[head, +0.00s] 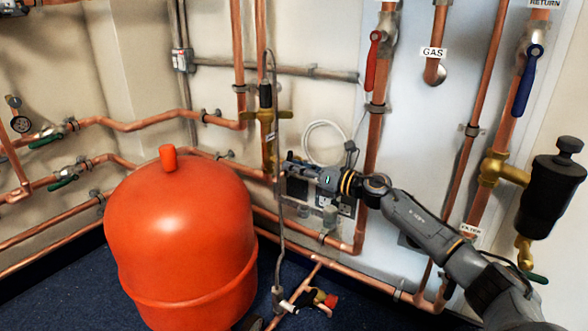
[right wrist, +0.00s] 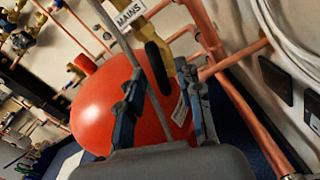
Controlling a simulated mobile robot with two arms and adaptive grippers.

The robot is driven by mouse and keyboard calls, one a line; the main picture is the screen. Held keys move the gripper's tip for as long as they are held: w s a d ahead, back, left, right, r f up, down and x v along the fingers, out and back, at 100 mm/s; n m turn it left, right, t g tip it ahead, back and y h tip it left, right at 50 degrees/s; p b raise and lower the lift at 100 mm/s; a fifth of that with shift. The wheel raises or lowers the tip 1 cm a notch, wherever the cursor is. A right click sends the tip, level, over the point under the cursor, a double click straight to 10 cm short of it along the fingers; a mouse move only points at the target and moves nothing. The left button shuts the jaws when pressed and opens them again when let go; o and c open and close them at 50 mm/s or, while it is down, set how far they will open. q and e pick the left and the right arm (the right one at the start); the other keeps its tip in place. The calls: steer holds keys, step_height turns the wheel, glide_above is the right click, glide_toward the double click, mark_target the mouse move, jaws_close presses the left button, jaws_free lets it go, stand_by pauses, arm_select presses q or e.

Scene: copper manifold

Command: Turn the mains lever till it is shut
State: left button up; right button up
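A lever with a black grip (right wrist: 157,66) shows in the right wrist view, beyond the gap between my right fingers and in front of brass fittings (right wrist: 180,35). A MAINS label (right wrist: 130,13) is above it. In the head view, a black-gripped part (head: 265,95) stands upright by the brass valve (head: 266,116); I take it for the same lever. My right gripper (head: 290,167) is below that valve; in the right wrist view, its fingers (right wrist: 162,102) are apart, with no object clearly clamped. Whether they touch anything is unclear. My left gripper is not in view.
A large red tank (head: 182,245) stands left of my right gripper. A thin grey line (head: 281,215) runs down close by the gripper. Copper pipes (head: 375,140) line the wall, with a red lever (head: 373,62) and a blue lever (head: 527,80) to the right.

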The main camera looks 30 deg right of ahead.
steer(key=shift+w+a, duration=0.15)
steer(key=shift+w, duration=0.3)
jaws_close()
